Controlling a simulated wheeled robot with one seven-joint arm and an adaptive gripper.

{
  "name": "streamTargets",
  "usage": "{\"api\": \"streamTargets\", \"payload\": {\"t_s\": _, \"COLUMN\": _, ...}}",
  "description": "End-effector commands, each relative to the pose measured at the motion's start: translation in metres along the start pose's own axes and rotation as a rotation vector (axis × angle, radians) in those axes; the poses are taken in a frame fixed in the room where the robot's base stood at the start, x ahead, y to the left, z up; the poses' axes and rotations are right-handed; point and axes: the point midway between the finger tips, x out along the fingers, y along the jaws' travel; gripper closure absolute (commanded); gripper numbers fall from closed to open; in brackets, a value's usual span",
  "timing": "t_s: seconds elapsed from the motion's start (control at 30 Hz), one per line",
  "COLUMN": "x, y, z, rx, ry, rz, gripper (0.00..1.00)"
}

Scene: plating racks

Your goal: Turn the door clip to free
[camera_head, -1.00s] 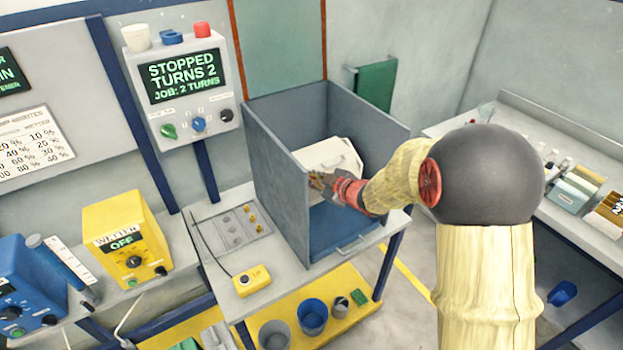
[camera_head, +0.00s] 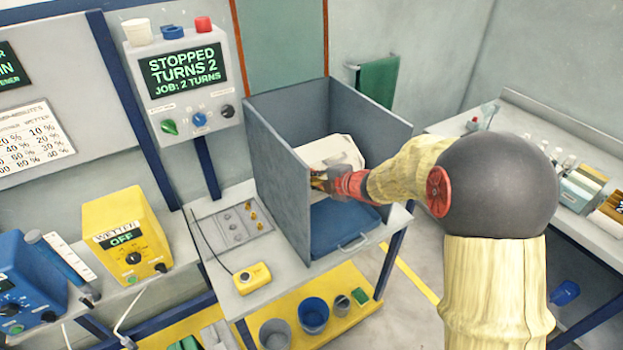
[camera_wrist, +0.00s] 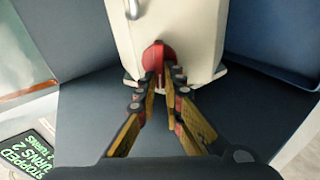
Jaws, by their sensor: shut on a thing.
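The door clip is a red rounded knob (camera_wrist: 158,57) low on the front of a cream box (camera_wrist: 185,28) in the wrist view. My gripper (camera_wrist: 160,80) has its two fingers shut on the red clip, one on each side. The fingers hide the clip's lower part. In the head view my gripper (camera_head: 322,182) reaches into a grey open-fronted enclosure (camera_head: 282,190), against the cream box (camera_head: 335,152). The clip itself is hidden there behind my gripper and wrist.
A blue panel with a handle (camera_head: 345,225) lies at the enclosure's open front. A control box (camera_head: 188,85) reads "STOPPED TURNS 2". A yellow pendant (camera_head: 252,278) sits on the bench left of the enclosure. A yellow wetter unit (camera_head: 125,240) reads OFF.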

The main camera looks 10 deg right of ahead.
Motion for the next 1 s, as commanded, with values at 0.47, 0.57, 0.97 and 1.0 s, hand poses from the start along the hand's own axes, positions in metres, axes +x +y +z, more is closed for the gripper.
{"api": "streamTargets", "payload": {"t_s": 0.47, "x": 0.0000, "y": -0.0017, "z": -0.0003, "rx": -0.086, "ry": 0.001, "rz": -0.013, "gripper": 1.00}}
{"api": "streamTargets", "payload": {"t_s": 0.57, "x": 0.0000, "y": -0.0017, "z": -0.0003, "rx": -0.086, "ry": 0.001, "rz": -0.013, "gripper": 1.00}}
{"api": "streamTargets", "payload": {"t_s": 0.97, "x": 0.0000, "y": -0.0016, "z": -0.0002, "rx": -0.085, "ry": 0.000, "rz": -0.012, "gripper": 0.79}}
{"api": "streamTargets", "payload": {"t_s": 1.0, "x": 0.0000, "y": -0.0015, "z": -0.0002, "rx": -0.085, "ry": 0.000, "rz": -0.012, "gripper": 0.76}}
